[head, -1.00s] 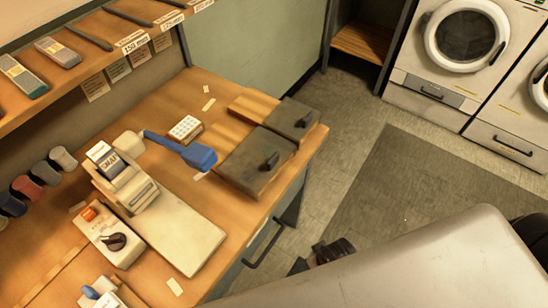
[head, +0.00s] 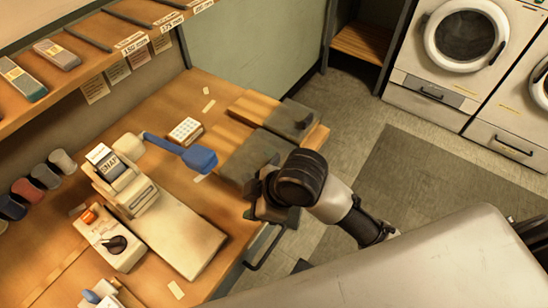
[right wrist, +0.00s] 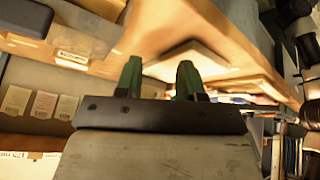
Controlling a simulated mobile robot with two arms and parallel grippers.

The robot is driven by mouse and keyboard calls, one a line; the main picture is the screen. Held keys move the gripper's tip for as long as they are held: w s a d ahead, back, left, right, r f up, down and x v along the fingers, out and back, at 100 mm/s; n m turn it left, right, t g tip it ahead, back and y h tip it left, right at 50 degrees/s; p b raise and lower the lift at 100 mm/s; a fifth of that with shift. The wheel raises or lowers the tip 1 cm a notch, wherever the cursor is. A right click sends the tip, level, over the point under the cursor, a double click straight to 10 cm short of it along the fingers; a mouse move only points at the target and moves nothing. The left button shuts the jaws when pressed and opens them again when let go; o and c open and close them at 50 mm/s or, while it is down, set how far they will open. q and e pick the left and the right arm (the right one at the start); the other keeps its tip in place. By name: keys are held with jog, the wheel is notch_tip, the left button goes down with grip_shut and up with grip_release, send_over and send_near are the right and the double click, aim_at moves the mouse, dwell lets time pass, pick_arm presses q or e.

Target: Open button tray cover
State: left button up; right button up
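The button tray (head: 226,131) is a wooden tray on the bench, toward its right end. It has two dark grey covers: a larger near cover (head: 250,150) and a smaller far cover (head: 288,120). My right gripper (head: 262,195) is at the near cover's front right edge and hides that part and its knob. I cannot tell whether it touches the cover. In the right wrist view, its two green fingertips (right wrist: 158,80) are apart with nothing between them. My left gripper is not in view.
A snap press (head: 125,180) with a pale plate, a control box (head: 108,238) and a blue-handled tool (head: 185,152) are on the bench. Thread spools (head: 45,175) line the wall. A drawer handle (head: 262,255) is on the bench front. Washing machines (head: 465,40) stand beyond open floor.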

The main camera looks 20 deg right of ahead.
notch_tip(320, 180, up, 2)
jog(key=w+a+n+g, duration=0.1)
jog(key=w+a+n, duration=0.15)
jog(key=n, duration=0.25)
notch_tip(320, 180, up, 7)
jog(key=n+g+h, duration=0.2)
jog(key=n+h, duration=0.3)
jog(key=n, duration=0.2)
send_over(274, 159)
notch_tip(274, 159, down, 11)
jog(key=shift+r, duration=0.15)
grip_shut()
